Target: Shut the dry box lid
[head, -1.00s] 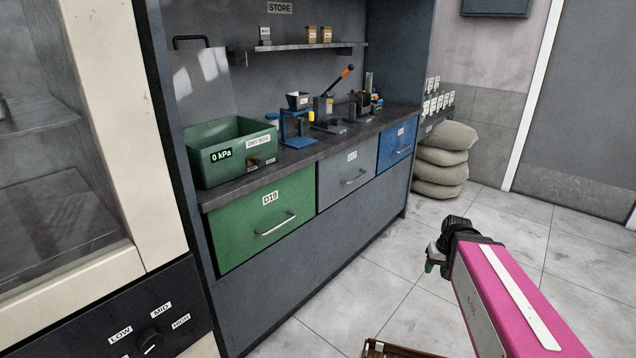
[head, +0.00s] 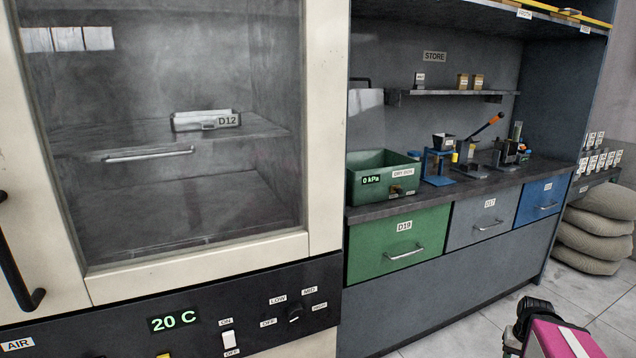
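The dry box (head: 378,187) is a green open-topped box on the dark counter, with a "DRY BOX" label and a display reading 0 kPa. Its lid (head: 366,103) appears to be a clear panel standing raised at the back left of the box, showing pale reflections. A black handle (head: 360,81) is at the lid's top edge. The lid is open. My gripper (head: 518,336) is at the bottom right, on the end of my pink arm, low over the floor and well away from the box. Its fingers are too small and dark to read.
A cream-framed glass-fronted cabinet (head: 325,130) stands left of the box, holding a tray marked D12 (head: 206,121). A blue stand (head: 438,166) and other tools are right of the box. Drawers (head: 398,243) lie below. Sacks (head: 592,235) sit at the right; floor before the drawers is clear.

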